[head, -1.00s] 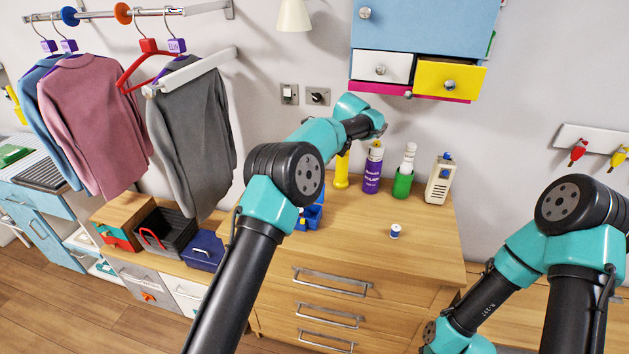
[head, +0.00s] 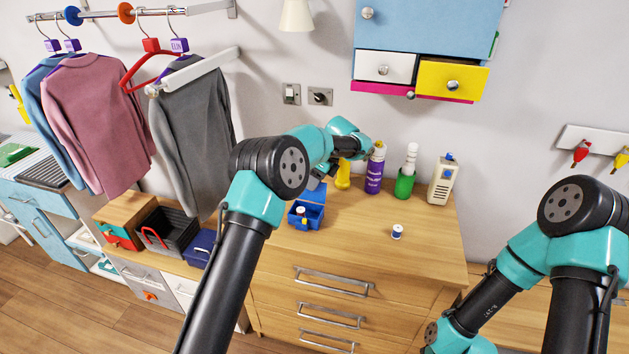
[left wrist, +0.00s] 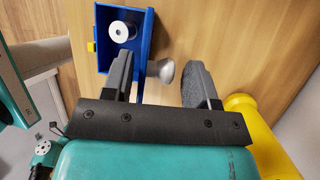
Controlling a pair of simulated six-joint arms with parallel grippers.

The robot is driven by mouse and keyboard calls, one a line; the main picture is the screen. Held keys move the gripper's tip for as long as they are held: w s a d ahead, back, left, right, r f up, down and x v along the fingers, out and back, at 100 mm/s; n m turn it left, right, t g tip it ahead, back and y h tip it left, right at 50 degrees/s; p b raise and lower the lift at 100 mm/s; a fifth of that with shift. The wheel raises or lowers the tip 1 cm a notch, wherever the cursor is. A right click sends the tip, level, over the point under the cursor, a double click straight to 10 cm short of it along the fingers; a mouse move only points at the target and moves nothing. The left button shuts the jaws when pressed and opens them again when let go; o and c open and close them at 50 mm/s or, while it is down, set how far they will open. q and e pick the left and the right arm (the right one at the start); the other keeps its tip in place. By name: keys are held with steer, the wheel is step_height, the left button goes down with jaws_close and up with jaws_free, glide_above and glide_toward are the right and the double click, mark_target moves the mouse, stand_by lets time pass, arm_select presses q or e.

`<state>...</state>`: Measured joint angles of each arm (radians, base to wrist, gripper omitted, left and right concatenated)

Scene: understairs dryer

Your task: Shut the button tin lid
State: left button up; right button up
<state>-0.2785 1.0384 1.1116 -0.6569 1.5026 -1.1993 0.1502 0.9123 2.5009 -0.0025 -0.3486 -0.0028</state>
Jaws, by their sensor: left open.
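The button tin (head: 306,221) is a small blue box on the wooden dresser top. Its lid (head: 313,192) stands raised at the back, partly behind my left gripper. In the left wrist view the open tin (left wrist: 104,57) holds a white spool (left wrist: 121,32) and has a yellow catch on its left side. The lid shows nearly edge-on there, with a grey knob (left wrist: 162,70) at its right. My left gripper (left wrist: 158,74) is open, its fingers on either side of the knob; contact cannot be told. In the head view it is mostly hidden by my arm. My right gripper is not in view.
A yellow bottle (head: 343,177) stands close to the right of my left gripper. A purple can (head: 375,172), a green pot (head: 404,185) and a cream device (head: 442,180) line the dresser's back. A small spool (head: 397,232) stands on the otherwise clear right front.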

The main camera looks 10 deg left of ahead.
mark_target(307, 192)
arm_select(q)
jaws_close()
stand_by(0.5)
steer(key=shift+s+r, duration=0.15)
steer(key=shift+s, duration=0.05)
steer(key=shift+s+a+r+n+t, duration=0.1)
steer(key=shift+s+r+n+t, duration=0.1)
steer(key=shift+s+t, duration=0.45)
steer(key=shift+s+r+n+t, duration=0.1)
steer(key=shift+s+n+t, duration=0.15)
steer(key=shift+t, duration=0.7)
steer(key=shift+s+a+n+t+h, duration=0.15)
steer(key=shift+s+t, duration=0.4)
steer(key=shift+t, duration=0.3)
steer(key=shift+s+n+t+h, duration=0.15)
steer(key=shift+s+t, duration=0.35)
steer(key=shift+t, duration=0.35)
